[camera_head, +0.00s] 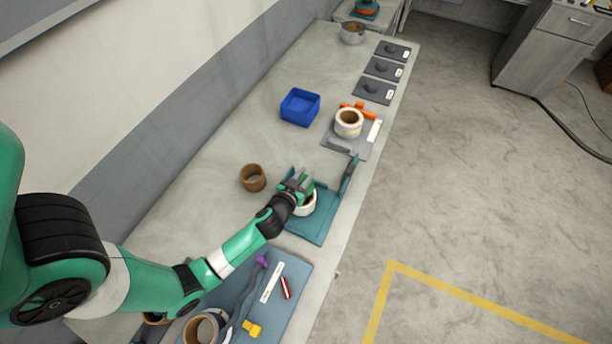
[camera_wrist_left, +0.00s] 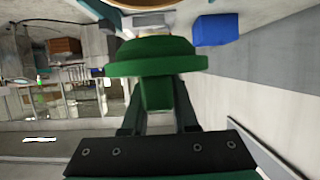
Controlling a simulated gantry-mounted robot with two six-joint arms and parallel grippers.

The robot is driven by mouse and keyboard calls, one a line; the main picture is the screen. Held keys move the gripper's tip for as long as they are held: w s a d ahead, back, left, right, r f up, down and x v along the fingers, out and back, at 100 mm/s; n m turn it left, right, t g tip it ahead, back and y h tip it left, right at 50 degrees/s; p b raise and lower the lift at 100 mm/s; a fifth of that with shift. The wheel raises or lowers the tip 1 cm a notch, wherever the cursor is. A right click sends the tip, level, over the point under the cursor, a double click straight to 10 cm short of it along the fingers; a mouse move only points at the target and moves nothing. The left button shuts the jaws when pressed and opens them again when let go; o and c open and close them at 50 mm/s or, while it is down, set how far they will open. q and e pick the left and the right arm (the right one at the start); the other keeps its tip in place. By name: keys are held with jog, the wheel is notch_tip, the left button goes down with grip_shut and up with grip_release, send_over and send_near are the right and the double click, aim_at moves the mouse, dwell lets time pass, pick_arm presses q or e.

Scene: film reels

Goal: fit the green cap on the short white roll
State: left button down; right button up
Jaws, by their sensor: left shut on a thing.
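My left gripper (camera_head: 298,186) is shut on the green cap (camera_head: 308,188), over the teal fixture (camera_head: 318,222). In the left wrist view, the cap (camera_wrist_left: 155,58) shows as a wide disc with a narrower stem between the fingers. The short white roll (camera_head: 305,208) stands on the fixture right by the cap and gripper, which partly hide it. I cannot tell whether cap and roll touch. A pale rim with a brown edge (camera_wrist_left: 145,4) is cut off at the top of the wrist view. My right gripper is not in view.
A brown ring (camera_head: 253,177) stands left of the fixture. A blue bin (camera_head: 299,107) and another white roll (camera_head: 348,122) on a grey stand are farther back. A blue mat (camera_head: 285,268) with small items lies nearer. The table between ring and bin is clear.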

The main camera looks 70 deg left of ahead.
pick_arm(q)
jog(key=shift+f+b, duration=1.8)
jog(key=shift+f, duration=0.65)
jog(key=shift+b, duration=0.3)
jog(key=shift+f+b, duration=0.55)
jog(key=shift+b, duration=0.05)
jog(key=c, duration=1.1)
grip_release()
jog(key=shift+c, duration=0.2)
jog(key=shift+o, duration=0.8)
